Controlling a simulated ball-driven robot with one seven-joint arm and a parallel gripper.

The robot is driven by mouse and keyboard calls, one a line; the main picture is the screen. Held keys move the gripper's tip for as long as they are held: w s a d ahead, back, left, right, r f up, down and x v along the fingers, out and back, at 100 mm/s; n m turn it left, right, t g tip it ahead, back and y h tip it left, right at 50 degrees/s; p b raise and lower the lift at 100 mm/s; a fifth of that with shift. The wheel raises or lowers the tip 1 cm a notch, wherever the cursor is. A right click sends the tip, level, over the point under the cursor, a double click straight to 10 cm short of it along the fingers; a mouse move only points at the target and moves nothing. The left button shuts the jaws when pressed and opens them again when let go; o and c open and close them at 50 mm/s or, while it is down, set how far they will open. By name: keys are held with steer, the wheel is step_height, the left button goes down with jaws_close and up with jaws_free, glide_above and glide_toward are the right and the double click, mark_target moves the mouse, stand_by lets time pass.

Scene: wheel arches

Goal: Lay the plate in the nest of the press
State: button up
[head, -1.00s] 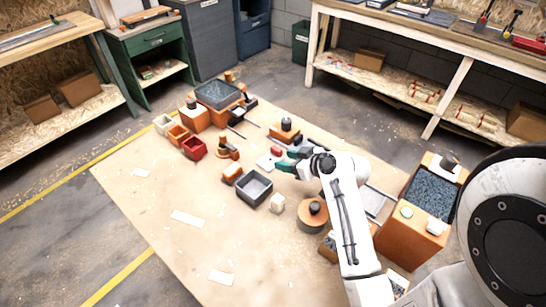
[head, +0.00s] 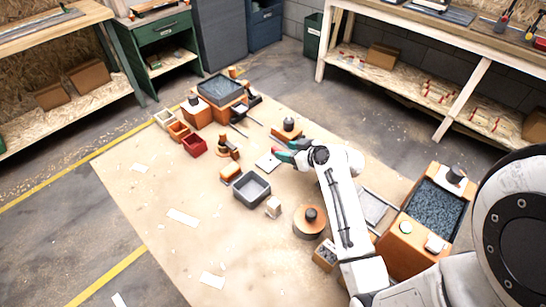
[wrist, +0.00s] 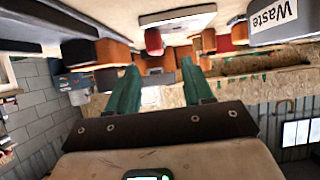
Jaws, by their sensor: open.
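My gripper (head: 283,154) has green fingers and reaches low over the board from the right. In the wrist view its two fingers (wrist: 160,66) stand apart with nothing clearly held between them. A flat pale plate-like piece (head: 268,162) lies on the board just left of the fingertips in the head view; I cannot tell whether they touch. An orange upright device (head: 228,148) farther left may be the press, but I cannot be sure. Its nest is too small to make out.
A grey open bin (head: 251,187), a red bin (head: 194,145) and an orange block with a black knob (head: 288,129) stand around the gripper. An orange round piece (head: 308,222) is nearer me. A large orange bin (head: 425,220) stands at right. The board's left front is mostly clear.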

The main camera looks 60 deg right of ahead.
mark_target(278, 149)
steer(key=shift+f+p+x, duration=0.2)
steer(key=shift+p+x, duration=0.45)
steer(key=shift+x, duration=2.45)
steer(key=shift+s+d, duration=0.15)
jaws_close()
